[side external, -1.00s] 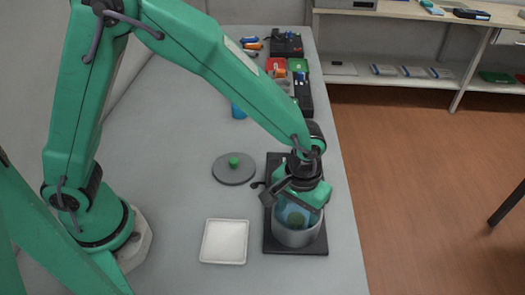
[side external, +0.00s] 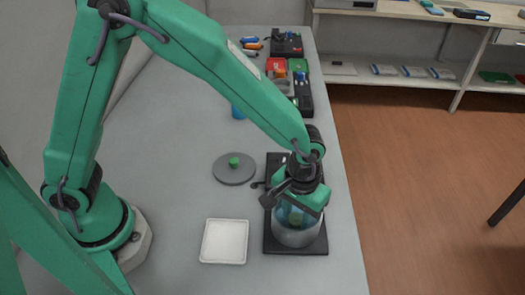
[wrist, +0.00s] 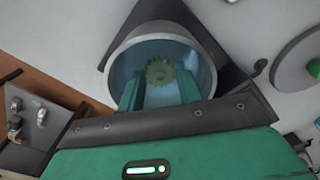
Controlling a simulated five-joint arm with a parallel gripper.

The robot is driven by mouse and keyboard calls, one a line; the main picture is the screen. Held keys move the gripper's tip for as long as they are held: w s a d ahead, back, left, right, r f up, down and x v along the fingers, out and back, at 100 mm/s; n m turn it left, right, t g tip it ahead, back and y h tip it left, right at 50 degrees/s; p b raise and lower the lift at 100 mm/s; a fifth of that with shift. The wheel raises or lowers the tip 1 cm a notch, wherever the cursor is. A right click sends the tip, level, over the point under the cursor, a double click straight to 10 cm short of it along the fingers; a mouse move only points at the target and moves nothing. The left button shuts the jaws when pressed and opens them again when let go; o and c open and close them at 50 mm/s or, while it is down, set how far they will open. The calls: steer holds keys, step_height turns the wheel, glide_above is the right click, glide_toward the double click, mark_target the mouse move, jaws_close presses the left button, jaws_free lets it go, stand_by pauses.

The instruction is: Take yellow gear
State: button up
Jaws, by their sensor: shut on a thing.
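The gear (wrist: 160,72) looks olive yellow-green through the blue-tinted inside of a round metal pot (wrist: 205,65). In the wrist view it sits between the tips of my gripper's two green fingers (wrist: 160,84). My gripper is shut on the gear, with its fingers reaching down inside the pot. In the side view the pot (side external: 296,236) stands on a black plate (side external: 276,244), and my gripper (side external: 296,212) is over and in its mouth. The fingers and pot wall hide most of the gear there.
A grey lid with a green knob (side external: 234,168) lies left of the black plate. A shallow white square tray (side external: 224,242) lies at the front left. A blue cup-like thing (side external: 238,111) and several tools and boxes (side external: 285,66) are farther back. The table's right edge is close to the plate.

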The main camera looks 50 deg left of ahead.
mark_target(296, 218)
steer(key=shift+r, duration=0.1)
steer(key=shift+r, duration=0.5)
step_height(296, 218, up, 3)
steer(key=shift+s+r, duration=0.1)
steer(key=s+d+r, duration=0.4)
steer(key=s+r, duration=0.2)
steer(key=s, duration=0.4)
steer(key=shift+s+d+r, duration=0.3)
